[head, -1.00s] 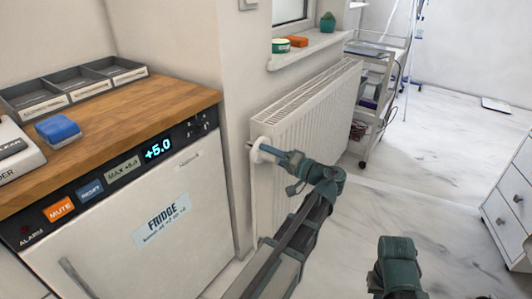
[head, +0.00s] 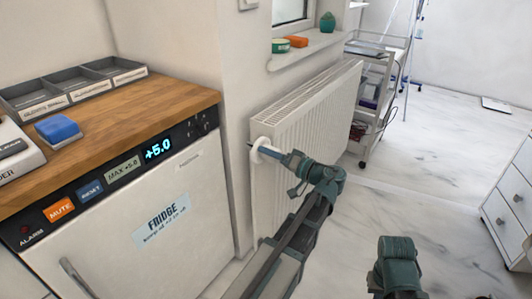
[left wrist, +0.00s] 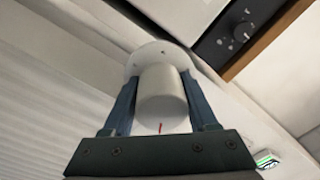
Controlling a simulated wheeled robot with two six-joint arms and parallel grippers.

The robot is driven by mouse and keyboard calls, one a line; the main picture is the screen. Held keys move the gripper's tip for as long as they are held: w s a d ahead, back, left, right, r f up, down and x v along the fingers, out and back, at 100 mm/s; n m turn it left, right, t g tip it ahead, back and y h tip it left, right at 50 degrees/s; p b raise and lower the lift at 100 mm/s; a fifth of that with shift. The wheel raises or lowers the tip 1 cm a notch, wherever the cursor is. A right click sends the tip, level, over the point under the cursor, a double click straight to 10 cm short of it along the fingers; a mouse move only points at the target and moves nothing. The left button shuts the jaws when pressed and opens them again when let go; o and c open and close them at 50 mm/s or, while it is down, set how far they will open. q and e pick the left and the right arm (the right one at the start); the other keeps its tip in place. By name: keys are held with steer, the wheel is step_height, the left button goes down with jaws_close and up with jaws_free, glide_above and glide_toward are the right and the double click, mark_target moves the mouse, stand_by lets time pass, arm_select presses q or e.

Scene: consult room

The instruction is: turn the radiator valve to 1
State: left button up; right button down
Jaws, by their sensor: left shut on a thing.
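The white radiator valve (head: 259,152) is at the near upper end of the white ribbed radiator (head: 310,105). My left gripper (head: 268,152) reaches it from the right and is shut on it. In the left wrist view the valve's round white knob (left wrist: 162,98) sits between the two blue fingers of my left gripper (left wrist: 160,95), with a wider white disc behind it. A short red mark shows at the knob's near edge. No numbers on the knob are readable, so its setting cannot be told.
A fridge (head: 150,215) with a wooden top stands left of the radiator, close to the valve. A windowsill (head: 300,53) with small objects is above the radiator. A trolley (head: 370,120) stands beyond it. White drawers (head: 512,205) are at the right; the floor between is clear.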

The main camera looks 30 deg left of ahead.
arm_select(q)
steer(key=shift+s, duration=0.1)
steer(key=o, duration=1.4)
steer(key=shift+c, duration=0.2)
steer(key=shift+d, duration=0.15)
steer(key=d, duration=1.3)
steer(key=shift+s+d+f, duration=0.2)
steer(key=shift+s+d, duration=0.1)
steer(key=shift+s, duration=0.1)
steer(key=shift+a, duration=0.1)
